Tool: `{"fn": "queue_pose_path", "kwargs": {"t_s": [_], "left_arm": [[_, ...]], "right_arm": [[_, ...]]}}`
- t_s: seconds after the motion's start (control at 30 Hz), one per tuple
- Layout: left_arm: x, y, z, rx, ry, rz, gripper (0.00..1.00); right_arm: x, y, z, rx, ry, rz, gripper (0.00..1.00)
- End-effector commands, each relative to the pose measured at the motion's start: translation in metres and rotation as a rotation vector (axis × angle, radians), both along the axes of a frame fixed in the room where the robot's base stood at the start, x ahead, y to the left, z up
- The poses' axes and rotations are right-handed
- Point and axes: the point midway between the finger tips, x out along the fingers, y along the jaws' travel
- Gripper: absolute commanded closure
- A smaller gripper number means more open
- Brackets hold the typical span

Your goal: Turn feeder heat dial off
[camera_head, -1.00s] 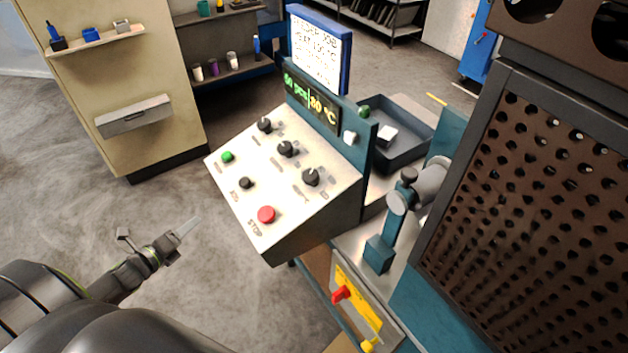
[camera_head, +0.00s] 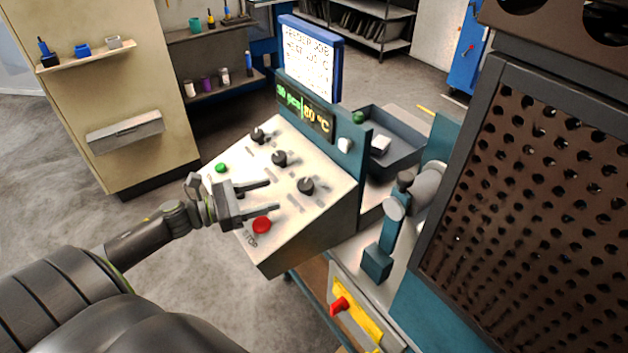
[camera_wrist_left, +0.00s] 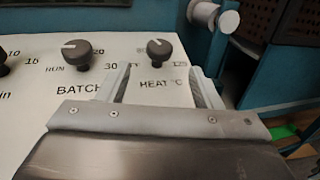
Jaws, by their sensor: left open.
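The heat dial (camera_head: 305,186) is a black knob on the sloped white control panel (camera_head: 312,218), the nearest of the three in the row. In the left wrist view the heat dial (camera_wrist_left: 159,49) stands above its "HEAT °C" label, its white mark toward the upper left. My left gripper (camera_head: 272,196) is open and empty over the panel, its fingers pointing at the heat dial, a little short of it. In the wrist view its fingers flank the label. The batch dial (camera_head: 280,158) is beside it. My right gripper is not in view.
A red stop button (camera_head: 262,225) lies close to my left gripper's lower finger, and a green button (camera_head: 221,168) is near the panel's left edge. The display (camera_head: 305,113) behind reads 80 °C. A job sign (camera_head: 310,62) stands above it. A grey bin (camera_head: 395,150) is behind.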

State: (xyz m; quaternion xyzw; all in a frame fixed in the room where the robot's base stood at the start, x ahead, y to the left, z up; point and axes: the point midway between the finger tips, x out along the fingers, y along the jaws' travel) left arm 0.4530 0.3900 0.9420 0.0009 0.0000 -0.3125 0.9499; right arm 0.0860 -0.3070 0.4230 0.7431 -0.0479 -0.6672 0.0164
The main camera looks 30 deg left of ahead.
Motion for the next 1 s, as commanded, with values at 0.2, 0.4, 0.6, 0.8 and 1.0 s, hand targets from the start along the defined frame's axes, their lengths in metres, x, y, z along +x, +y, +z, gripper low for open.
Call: {"fn": "queue_pose_path", "kwargs": {"t_s": [0.2,0.4,0.6,0.8,1.0], "left_arm": [[0.026,-0.019,0.003,-0.005,-0.003,0.002,0.41],[0.053,-0.039,0.005,-0.006,-0.003,0.002,0.41],[0.079,-0.059,0.004,-0.005,0.000,0.001,0.41],[0.096,-0.070,0.002,-0.003,0.001,0.002,0.41],[0.099,-0.073,0.000,-0.002,0.003,0.001,0.41]], "right_arm": [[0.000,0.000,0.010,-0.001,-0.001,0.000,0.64],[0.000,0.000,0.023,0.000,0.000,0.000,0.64],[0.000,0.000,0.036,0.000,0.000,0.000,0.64],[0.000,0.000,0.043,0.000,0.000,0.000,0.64],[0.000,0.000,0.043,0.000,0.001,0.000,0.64]]}}
